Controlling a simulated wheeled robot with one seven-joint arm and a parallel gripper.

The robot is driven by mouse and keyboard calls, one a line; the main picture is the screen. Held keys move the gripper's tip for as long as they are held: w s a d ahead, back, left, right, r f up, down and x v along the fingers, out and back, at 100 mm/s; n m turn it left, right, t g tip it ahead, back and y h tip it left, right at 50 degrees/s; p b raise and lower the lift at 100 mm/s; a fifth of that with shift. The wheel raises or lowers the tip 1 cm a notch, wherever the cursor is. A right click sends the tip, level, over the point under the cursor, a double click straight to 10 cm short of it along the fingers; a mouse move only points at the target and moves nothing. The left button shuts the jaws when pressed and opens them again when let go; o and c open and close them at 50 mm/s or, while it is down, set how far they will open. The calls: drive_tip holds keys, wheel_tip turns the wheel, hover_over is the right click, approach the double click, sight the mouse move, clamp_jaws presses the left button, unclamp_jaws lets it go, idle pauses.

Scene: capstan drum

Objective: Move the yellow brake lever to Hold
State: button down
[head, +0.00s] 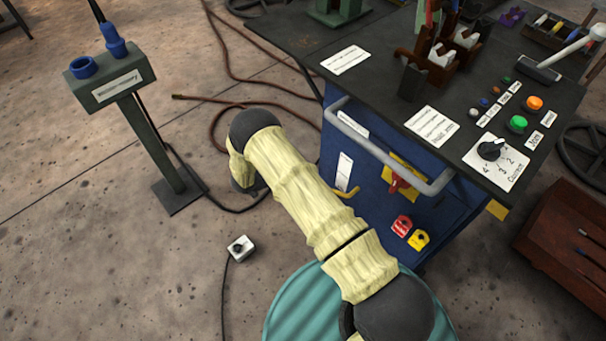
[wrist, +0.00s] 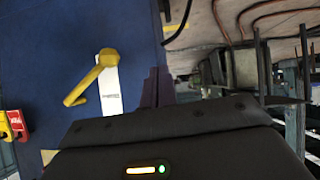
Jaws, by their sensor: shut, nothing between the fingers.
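The yellow brake lever (wrist: 90,80) is on the blue cabinet side in the wrist view. It has a thick round hub at one end and a bent arm that crosses a white label (wrist: 110,92), whose print is too small to read. In the head view only part of the lever (head: 347,193) shows beside my arm, below the label (head: 344,171). My gripper (wrist: 158,76) has its dark fingers together and empty, to the right of the lever near the panel's edge. A visible gap separates them from the lever. In the head view my arm hides the fingers.
A grey rail (head: 378,150) runs along the blue cabinet's (head: 375,215) front. Red (head: 402,226) and yellow (head: 419,239) tags hang on the cabinet. A teal drum (head: 300,305) stands below my arm.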

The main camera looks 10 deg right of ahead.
drive_tip(key=shift+s+a+r, duration=0.1)
drive_tip(key=shift+a+r, duration=0.2)
drive_tip(key=shift+a, duration=0.5)
drive_tip(key=shift+s+a+r, duration=0.1)
drive_tip(key=shift+a+r, duration=0.2)
drive_tip(key=shift+a, duration=0.5)
drive_tip(key=shift+s+a+r, duration=0.1)
drive_tip(key=shift+a+r, duration=0.2)
drive_tip(key=shift+a, duration=0.5)
